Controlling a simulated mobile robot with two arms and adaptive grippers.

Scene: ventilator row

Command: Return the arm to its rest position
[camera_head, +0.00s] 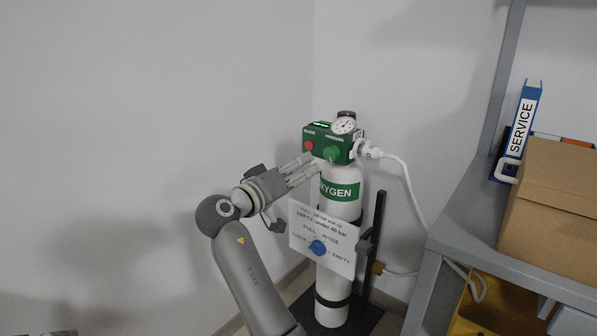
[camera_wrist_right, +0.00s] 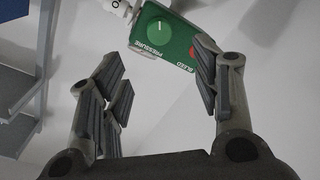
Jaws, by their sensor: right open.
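My right arm (camera_head: 250,275) reaches up from the bottom of the head view. My right gripper (camera_head: 308,167) is open and empty, in front of the oxygen cylinder (camera_head: 340,208) and just below its green regulator box (camera_head: 333,143). In the right wrist view the open fingers (camera_wrist_right: 165,85) stand apart, with the green box (camera_wrist_right: 165,35) beyond them, its pressure knob (camera_wrist_right: 159,29) in sight. I cannot tell from these views whether a finger touches the box or cylinder.
A white sign with a blue dial (camera_head: 318,247) hangs on the cylinder. A gauge (camera_head: 343,125) and white hose (camera_head: 405,175) are at its top. At right a grey shelf (camera_head: 460,215) holds a cardboard box (camera_head: 555,205) and a blue SERVICE binder (camera_head: 522,125). Left of the arm is open space before the wall.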

